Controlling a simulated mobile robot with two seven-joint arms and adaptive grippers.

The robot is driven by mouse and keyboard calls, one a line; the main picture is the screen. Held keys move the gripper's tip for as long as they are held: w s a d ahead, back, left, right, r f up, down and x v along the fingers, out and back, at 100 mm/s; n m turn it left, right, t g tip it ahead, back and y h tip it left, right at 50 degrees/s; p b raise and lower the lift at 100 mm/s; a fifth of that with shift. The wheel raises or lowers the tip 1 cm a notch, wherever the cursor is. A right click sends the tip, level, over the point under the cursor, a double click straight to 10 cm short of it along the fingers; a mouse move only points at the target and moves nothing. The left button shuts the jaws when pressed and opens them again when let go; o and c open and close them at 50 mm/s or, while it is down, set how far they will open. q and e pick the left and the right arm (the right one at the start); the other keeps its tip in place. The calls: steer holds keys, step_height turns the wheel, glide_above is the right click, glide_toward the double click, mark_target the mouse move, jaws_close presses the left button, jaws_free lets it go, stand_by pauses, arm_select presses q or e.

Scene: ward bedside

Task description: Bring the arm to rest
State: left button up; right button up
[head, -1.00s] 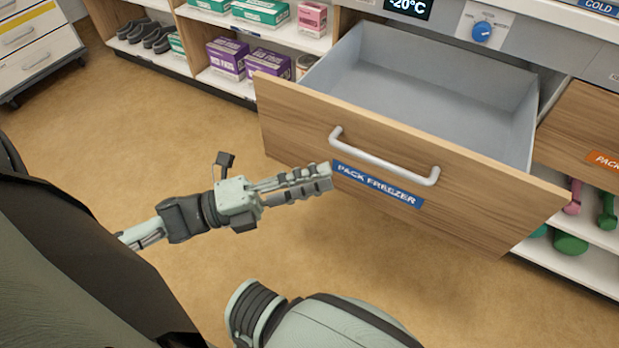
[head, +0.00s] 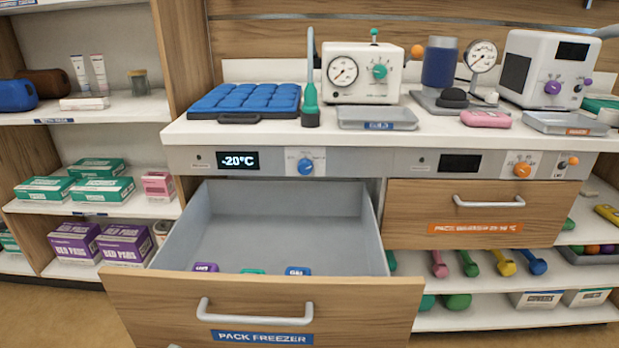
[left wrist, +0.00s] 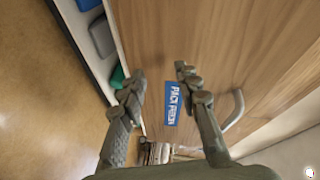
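My left gripper (left wrist: 158,84) shows in the left wrist view with its two fingers apart and nothing between them. It is in front of the wooden front of the pack freezer drawer (left wrist: 215,55), near its blue label (left wrist: 172,103) and handle (left wrist: 236,110). In the head view the pack freezer drawer (head: 262,292) stands pulled open. Several packs with coloured labels, purple (head: 206,267), green (head: 253,271) and blue (head: 298,271), lie inside, partly hidden by the drawer front. Neither gripper shows clearly in the head view, and my right gripper is out of sight.
The counter (head: 425,142) above the drawer holds a blue pad (head: 245,101), a white dial unit (head: 362,75) and a tray (head: 376,118). The pack warmer drawer (head: 475,212) at right is shut. Shelves with boxes (head: 100,192) stand at left. Bare floor shows at lower left.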

arm_select(q)
steer(key=s+a+f+n+g+y+p, duration=0.1)
steer(key=a+f+n+g+y, duration=0.3)
steer(key=f+n, duration=0.6)
steer(key=s+d+f+n+g+y+p, duration=0.1)
steer(key=s+f+n+g, duration=0.6)
steer(key=s+f, duration=0.8)
step_height(320, 180, down, 4)
steer(key=shift+d+r+g+y, duration=0.1)
steer(key=shift+d+g+y, duration=0.45)
steer(key=shift+g+y, duration=0.5)
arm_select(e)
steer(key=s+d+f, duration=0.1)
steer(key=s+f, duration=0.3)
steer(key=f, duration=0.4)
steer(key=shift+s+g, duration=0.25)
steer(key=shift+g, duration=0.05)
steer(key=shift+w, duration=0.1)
